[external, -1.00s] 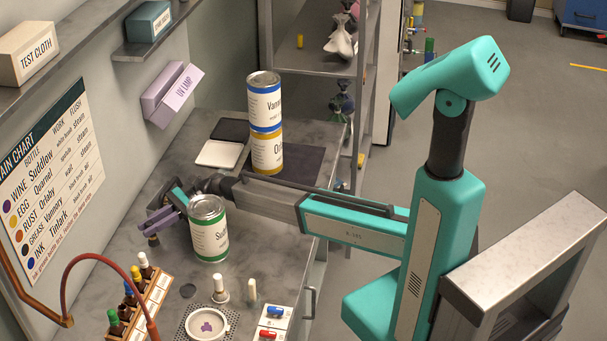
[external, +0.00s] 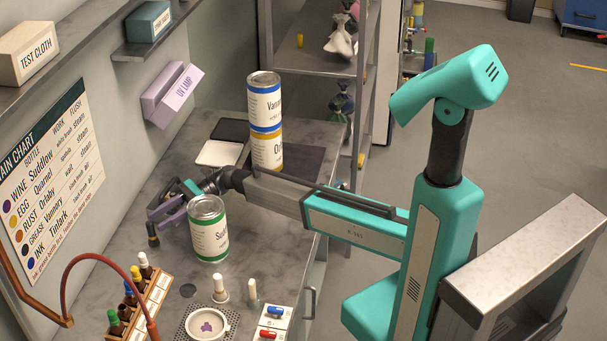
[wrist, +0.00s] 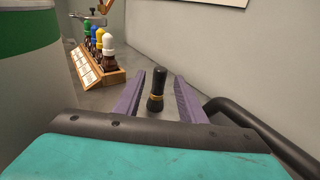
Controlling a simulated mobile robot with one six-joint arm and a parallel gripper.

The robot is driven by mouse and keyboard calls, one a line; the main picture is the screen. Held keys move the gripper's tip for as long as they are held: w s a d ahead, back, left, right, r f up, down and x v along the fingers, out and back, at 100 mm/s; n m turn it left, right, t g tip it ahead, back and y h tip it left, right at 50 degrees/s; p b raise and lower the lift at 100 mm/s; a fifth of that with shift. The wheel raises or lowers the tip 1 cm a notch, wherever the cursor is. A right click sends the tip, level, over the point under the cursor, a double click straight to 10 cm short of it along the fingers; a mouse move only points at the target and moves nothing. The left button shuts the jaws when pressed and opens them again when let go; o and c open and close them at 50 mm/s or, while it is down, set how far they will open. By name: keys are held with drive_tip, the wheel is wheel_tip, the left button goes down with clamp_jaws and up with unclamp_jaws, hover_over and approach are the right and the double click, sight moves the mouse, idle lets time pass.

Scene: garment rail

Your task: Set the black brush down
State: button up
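The black brush (wrist: 155,90), with a tan band low on it, stands upright on the counter by the wall. In the external view the brush (external: 153,234) shows just past the finger ends. My gripper (wrist: 158,98) is open, its two purple fingers spread on either side of the brush with a gap on both sides. In the external view my gripper (external: 168,212) is left of the green-banded can, close above the counter. The brush appears free of the fingers.
The green-banded can (external: 209,230) stands close to my gripper and fills the left of the wrist view. Blue- and yellow-banded cans (external: 264,102) are stacked behind my arm. A wooden bottle rack (external: 150,300), a white dish (external: 207,326) and a purple UV lamp (external: 172,95) are nearby.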

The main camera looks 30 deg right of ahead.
drive_tip(key=d, duration=0.2)
drive_tip(key=d+b, duration=0.1)
drive_tip(key=d, duration=0.2)
drive_tip(key=w+d+r+b, duration=0.1)
drive_tip(key=d, duration=0.1)
drive_tip(key=shift+d, duration=0.25)
idle(0.5)
